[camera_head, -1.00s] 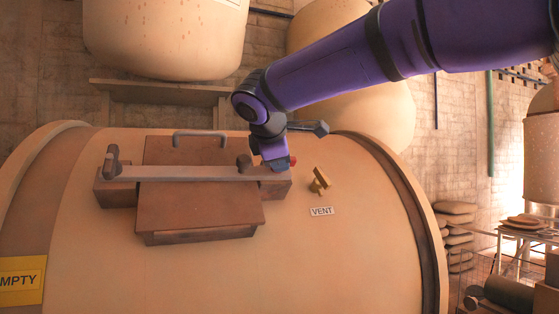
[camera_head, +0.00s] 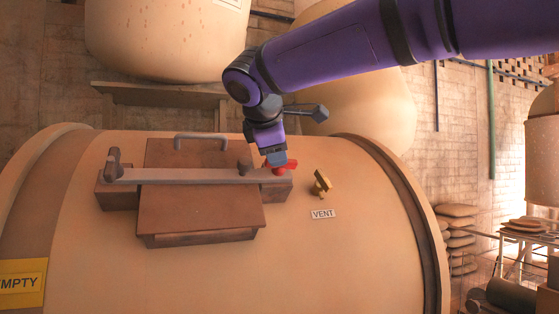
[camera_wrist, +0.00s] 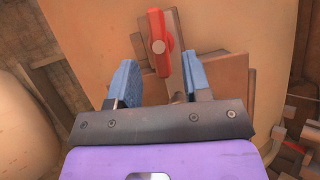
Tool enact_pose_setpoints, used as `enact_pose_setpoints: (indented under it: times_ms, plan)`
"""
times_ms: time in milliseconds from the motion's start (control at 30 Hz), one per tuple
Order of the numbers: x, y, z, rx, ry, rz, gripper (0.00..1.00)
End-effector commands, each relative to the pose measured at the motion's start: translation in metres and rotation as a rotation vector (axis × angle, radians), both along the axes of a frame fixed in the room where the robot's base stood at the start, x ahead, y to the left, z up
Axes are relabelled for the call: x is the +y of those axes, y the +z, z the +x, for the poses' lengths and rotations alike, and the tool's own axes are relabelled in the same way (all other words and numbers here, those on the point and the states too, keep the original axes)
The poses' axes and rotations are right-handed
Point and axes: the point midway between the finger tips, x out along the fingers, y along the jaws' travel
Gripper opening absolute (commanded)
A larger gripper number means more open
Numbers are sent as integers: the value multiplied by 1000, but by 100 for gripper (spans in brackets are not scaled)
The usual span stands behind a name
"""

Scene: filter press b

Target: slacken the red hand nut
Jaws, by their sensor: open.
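The red hand nut (camera_head: 285,167) sits at the right end of a grey clamp bar (camera_head: 190,175) on the tank. In the head view my gripper (camera_head: 277,158) is right at it and covers part of it; I cannot tell there if they touch. In the wrist view the red hand nut (camera_wrist: 158,42) shows whole, as a two-armed bar around a round pale centre.
The bar crosses a brown hatch lid (camera_head: 200,207) with a grey handle (camera_head: 201,137). A yellow vent valve (camera_head: 321,183) stands to the right of the nut, above a "VENT" label (camera_head: 322,214). An "EMPTY" sign (camera_head: 20,283) is at lower left.

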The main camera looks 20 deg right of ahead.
Motion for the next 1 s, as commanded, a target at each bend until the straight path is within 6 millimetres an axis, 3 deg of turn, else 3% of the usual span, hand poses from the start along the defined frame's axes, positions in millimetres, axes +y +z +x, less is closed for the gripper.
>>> enact_pose_setpoints:
  times_ms: [200,400,1000]
  plan:
    - [18,24,-25,-2,3,1,45]
    - [26,35,-37,0,0,0,45]
    - [27,36,-40,0,-2,3,45]
